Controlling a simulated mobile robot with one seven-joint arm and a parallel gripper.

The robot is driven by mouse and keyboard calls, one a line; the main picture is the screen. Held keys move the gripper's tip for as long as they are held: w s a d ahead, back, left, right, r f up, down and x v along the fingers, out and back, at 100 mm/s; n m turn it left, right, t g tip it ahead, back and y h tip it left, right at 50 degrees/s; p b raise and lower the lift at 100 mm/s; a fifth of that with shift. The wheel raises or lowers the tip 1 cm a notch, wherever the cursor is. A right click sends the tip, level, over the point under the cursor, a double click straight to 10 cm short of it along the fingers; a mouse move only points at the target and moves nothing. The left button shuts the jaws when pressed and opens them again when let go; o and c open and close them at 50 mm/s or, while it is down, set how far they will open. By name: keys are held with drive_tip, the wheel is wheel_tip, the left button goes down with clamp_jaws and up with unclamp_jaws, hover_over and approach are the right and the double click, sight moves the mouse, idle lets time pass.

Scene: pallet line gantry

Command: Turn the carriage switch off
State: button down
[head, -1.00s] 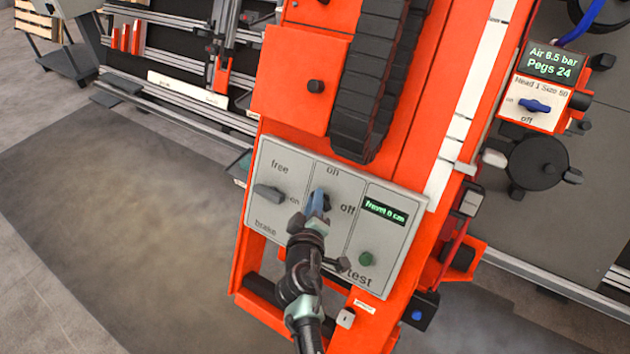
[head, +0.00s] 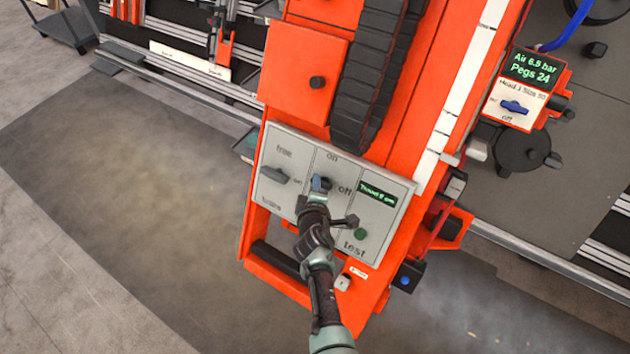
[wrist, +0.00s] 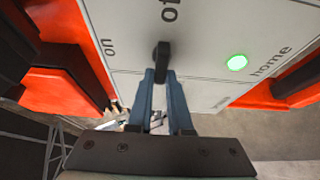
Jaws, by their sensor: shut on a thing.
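The carriage switch (wrist: 162,52) is a small black knob on a pale grey panel (head: 277,207), between an "on" and an "off" mark. In the wrist view my gripper (wrist: 161,82) has its two blue fingers shut on the knob, one on each side. The knob's long side runs towards the partly cut-off "of" lettering there; its exact angle is hard to judge. In the head view my gripper (head: 320,184) covers most of the switch, below "on" and left of "off".
A free/brake lever (head: 275,174) is left of the switch. A small green-lettered display (head: 377,191) and a green test button (head: 360,234) are to its right. A Head 1 box with a blue knob (head: 514,107) is farther right. Open floor lies left.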

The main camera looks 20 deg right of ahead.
drive_tip(key=shift+f, duration=0.1)
drive_tip(key=c, duration=0.8)
unclamp_jaws()
drive_tip(key=shift+c, duration=0.2)
drive_tip(key=p+v, duration=0.7)
drive_tip(key=v, duration=0.6)
drive_tip(key=shift+p, duration=0.4)
